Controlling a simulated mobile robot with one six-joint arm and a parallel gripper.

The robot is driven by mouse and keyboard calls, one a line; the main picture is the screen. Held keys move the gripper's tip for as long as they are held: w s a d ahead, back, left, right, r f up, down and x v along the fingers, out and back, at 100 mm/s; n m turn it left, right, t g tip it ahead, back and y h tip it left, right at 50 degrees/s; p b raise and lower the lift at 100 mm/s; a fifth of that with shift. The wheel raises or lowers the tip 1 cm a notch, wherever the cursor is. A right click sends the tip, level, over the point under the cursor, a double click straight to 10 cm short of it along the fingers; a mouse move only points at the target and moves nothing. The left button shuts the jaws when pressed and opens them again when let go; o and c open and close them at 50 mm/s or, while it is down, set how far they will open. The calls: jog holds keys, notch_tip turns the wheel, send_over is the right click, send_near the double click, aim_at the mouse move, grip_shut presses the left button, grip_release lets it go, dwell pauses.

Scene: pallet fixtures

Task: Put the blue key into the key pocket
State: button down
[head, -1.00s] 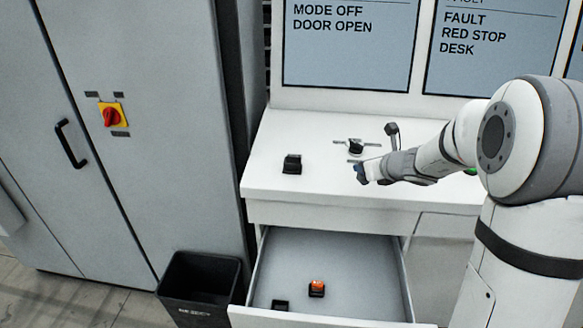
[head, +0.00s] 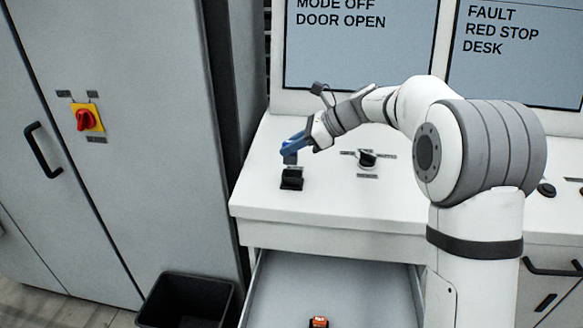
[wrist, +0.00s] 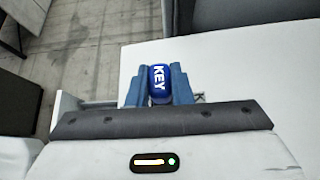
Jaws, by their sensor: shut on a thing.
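My gripper (head: 291,147) is shut on the blue key (wrist: 158,84). In the wrist view the key sits between the two blue fingers, with white letters "KEY" on its head. In the head view, the gripper is over the left part of the white desk, just above a small black block with a slot-like top (head: 292,179), which may be the key pocket. The lower end of the held key is close above this block. I cannot tell whether they touch. No label on the block is readable.
A black rotary switch (head: 367,159) stands on the desk (head: 330,200) to the right. The drawer (head: 345,285) below is open, with an orange-topped black piece (head: 318,322) in it. A black bin (head: 187,300) and a grey cabinet (head: 150,130) are at left.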

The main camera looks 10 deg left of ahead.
aim_at(292, 163)
jog(key=shift+w+f, duration=0.1)
jog(key=shift+f, duration=2.65)
jog(key=c, duration=1.3)
grip_release()
jog(key=p+v, duration=0.7)
jog(key=v, duration=0.4)
jog(key=s+d+n+t+h, duration=0.1)
jog(key=s+d+n+h, duration=0.2)
jog(key=s, duration=0.7)
jog(key=s+d+n+t+h, duration=0.1)
jog(key=s+d+n+h, duration=0.3)
jog(key=s+d+n, duration=0.4)
jog(key=s+d+n+t+h, duration=0.2)
jog(key=s+d+n+h, duration=0.2)
jog(key=s, duration=0.9)
jog(key=d+n, duration=0.2)
jog(key=d, duration=0.2)
jog(key=shift+s+d, duration=0.25)
jog(key=shift+d, duration=0.1)
